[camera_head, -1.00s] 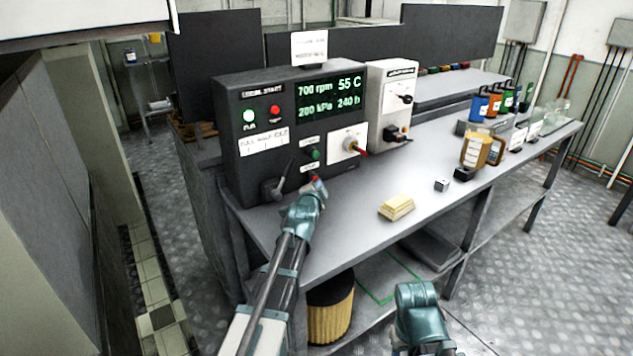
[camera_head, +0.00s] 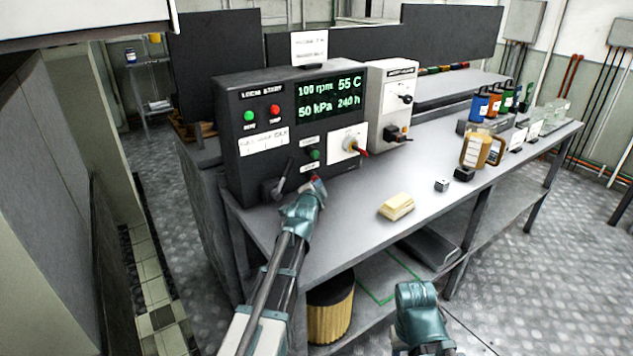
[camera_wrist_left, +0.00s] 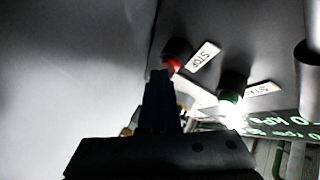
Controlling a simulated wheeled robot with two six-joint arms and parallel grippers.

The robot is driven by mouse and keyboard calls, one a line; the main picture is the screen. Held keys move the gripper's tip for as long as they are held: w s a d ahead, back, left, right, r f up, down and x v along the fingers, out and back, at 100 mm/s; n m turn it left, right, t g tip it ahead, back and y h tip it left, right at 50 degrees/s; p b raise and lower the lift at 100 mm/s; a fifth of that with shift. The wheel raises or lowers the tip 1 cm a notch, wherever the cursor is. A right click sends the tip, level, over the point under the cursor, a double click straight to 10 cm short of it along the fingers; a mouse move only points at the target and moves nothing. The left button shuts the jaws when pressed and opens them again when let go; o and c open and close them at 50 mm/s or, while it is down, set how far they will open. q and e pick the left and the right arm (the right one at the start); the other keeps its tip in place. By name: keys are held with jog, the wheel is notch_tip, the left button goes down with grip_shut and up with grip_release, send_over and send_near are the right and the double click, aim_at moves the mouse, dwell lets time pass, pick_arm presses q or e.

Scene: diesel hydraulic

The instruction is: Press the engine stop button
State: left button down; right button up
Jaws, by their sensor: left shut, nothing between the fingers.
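The dark control panel (camera_head: 232,160) stands at the back left of the bench. The red button beside the STOP label shows in the left wrist view (camera_wrist_left: 172,64), under the green START button (camera_wrist_left: 231,99) as the head view (camera_head: 314,155) has it. My left gripper (camera_head: 319,187) is shut and empty, its tip right at the red button; in the wrist view its fingers (camera_wrist_left: 160,88) overlap the button's edge. I cannot tell whether they press it. The display (camera_head: 330,95) reads 100 rpm, 50 kPa, 55 C. My right arm's end (camera_head: 420,305) is low in front of the bench, its fingertips hidden.
A lever (camera_head: 280,183) sits left of my left gripper. A red-handled switch (camera_head: 352,146) is to the right. A yellow block (camera_head: 397,206), a small grey cube (camera_head: 442,185) and a tan jug (camera_head: 478,151) stand on the bench (camera_head: 350,215). The bench front is mostly clear.

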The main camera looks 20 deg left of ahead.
pick_arm(q)
jog(key=shift+s+d, duration=0.5)
jog(key=shift+d, duration=0.15)
jog(key=shift+s+d, duration=0.8)
jog(key=shift+d, duration=0.2)
jog(key=shift+s+d, duration=0.75)
jog(key=shift+d, duration=0.2)
